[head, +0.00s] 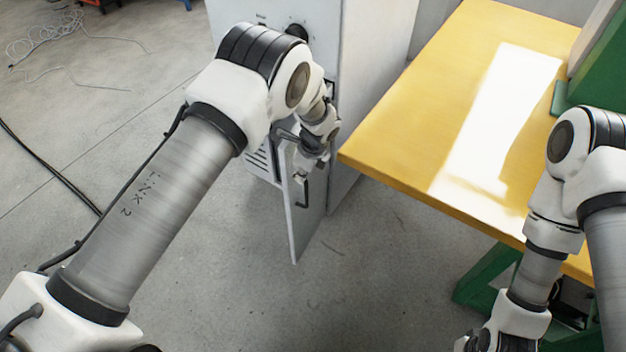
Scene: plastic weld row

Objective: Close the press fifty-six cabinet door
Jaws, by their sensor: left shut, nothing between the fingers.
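The grey cabinet (375,60) stands at the top middle, with a knob and vent slots on its front. Its narrow door (308,222) stands open, swung out from the front, with a dark handle (303,190) on its face. My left arm reaches across from the lower left. My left gripper (305,158) is shut and empty at the door's upper part; whether it touches the door I cannot tell. The wrist and gripper hide the door's top and part of the cabinet front. My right gripper (480,342) is at the bottom edge, its fingertips cut off.
A yellow table (410,130) with green legs stands right of the cabinet, its corner close to the cabinet side. A green machine (600,75) stands on it. Cables (45,165) lie on the floor at left. The floor before the door is clear.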

